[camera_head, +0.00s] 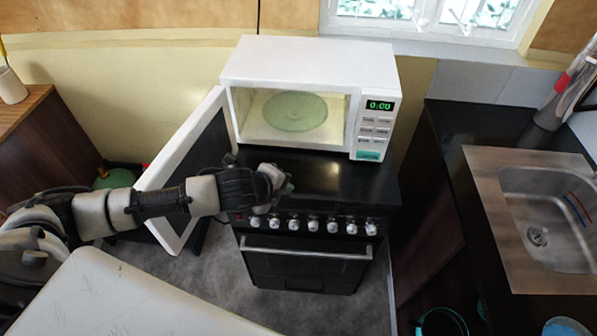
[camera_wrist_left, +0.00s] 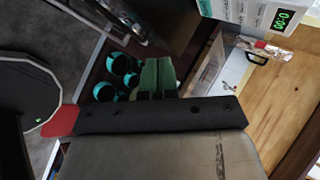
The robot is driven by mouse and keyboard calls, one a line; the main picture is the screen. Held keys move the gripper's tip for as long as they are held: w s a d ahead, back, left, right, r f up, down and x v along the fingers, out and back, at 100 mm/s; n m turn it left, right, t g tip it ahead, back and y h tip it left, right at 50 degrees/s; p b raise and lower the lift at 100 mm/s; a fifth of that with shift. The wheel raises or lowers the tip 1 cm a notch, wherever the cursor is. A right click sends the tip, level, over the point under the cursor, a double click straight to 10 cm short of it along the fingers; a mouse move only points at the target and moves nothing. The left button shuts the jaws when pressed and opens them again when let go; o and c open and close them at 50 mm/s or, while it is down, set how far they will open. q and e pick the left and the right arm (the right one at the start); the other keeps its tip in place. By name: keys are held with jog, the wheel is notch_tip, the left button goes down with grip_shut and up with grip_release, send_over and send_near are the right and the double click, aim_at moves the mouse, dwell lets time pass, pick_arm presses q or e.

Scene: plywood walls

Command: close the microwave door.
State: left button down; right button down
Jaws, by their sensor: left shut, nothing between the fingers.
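The white microwave (camera_head: 300,62) stands on the black stove, its lit inside showing a round glass plate (camera_head: 295,111). Its door (camera_head: 215,105), white-framed with a dark window, stands wide open, swung out to the left and toward me. My left arm crosses in front of the door and hides part of it. My left gripper (camera_head: 284,190) is shut and empty over the front of the stove top, to the right of the door. Its greenish fingers also show in the left wrist view (camera_wrist_left: 156,78), with the microwave's control panel (camera_wrist_left: 246,12) at the top right. My right gripper is not in view.
The black stove (camera_head: 305,270) has a row of knobs and a handle below my left gripper. A counter with a metal sink (camera_head: 545,215) is at the right. A wooden cabinet (camera_head: 50,150) is at the left. Grey floor shows between the door and the stove.

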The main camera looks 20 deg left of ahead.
pick_arm(q)
jog(key=w, duration=0.1)
jog(key=w+d+p, duration=0.1)
jog(key=w, duration=0.1)
jog(key=w+f+p, duration=0.1)
jog(key=shift+w+d, duration=0.4)
dwell(1.4)
